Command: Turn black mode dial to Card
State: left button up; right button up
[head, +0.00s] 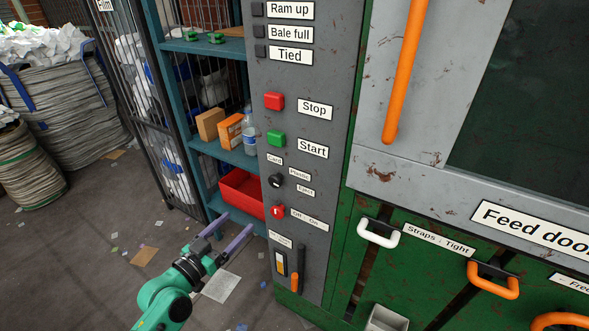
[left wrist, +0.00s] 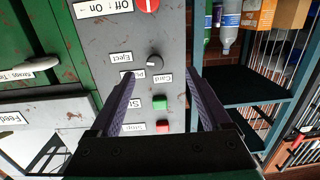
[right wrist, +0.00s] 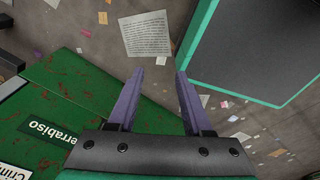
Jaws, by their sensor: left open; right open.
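The black mode dial (head: 275,180) is a small round knob on the grey control panel (head: 320,120), below the green Start button. Labels Card (head: 274,159), Plastic (head: 300,174) and Eject (head: 306,190) stand around it. In the left wrist view the dial (left wrist: 154,61) appears upside down, beyond and between the open fingers. My left gripper (head: 231,227) is open and empty, apart from the panel, below and left of the dial. My right gripper (right wrist: 158,80) is open and empty; it is not in the head view.
Red Stop (head: 274,101) and green Start (head: 276,138) buttons sit above the dial; a red Off/On switch (head: 277,211) sits below. A shelf with a red bin (head: 240,192) stands left of the panel. An orange-handled lever (head: 297,270) projects lower on the panel.

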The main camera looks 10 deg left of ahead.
pick_arm(q)
notch_tip(320, 180, up, 2)
jog(key=w+d, duration=0.1)
jog(key=d, duration=0.1)
jog(key=p, duration=0.2)
send_near(273, 184)
jog(key=shift+h, duration=0.4)
jog(key=p+x, duration=0.1)
jog(key=x, duration=0.7)
jog(key=shift+w+a, duration=0.1)
jog(key=shift+a, duration=0.05)
jog(key=shift+w, duration=0.25)
pick_arm(e)
jog(key=r, duration=0.3)
jog(key=shift+s+a+r, duration=0.2)
jog(key=shift+s+a, duration=0.05)
jog(key=shift+s, duration=0.05)
pick_arm(q)
jog(key=shift+c, duration=0.3)
jog(key=shift+f, duration=0.1)
grip_shut()
pick_arm(e)
jog(key=shift+s+d, duration=0.15)
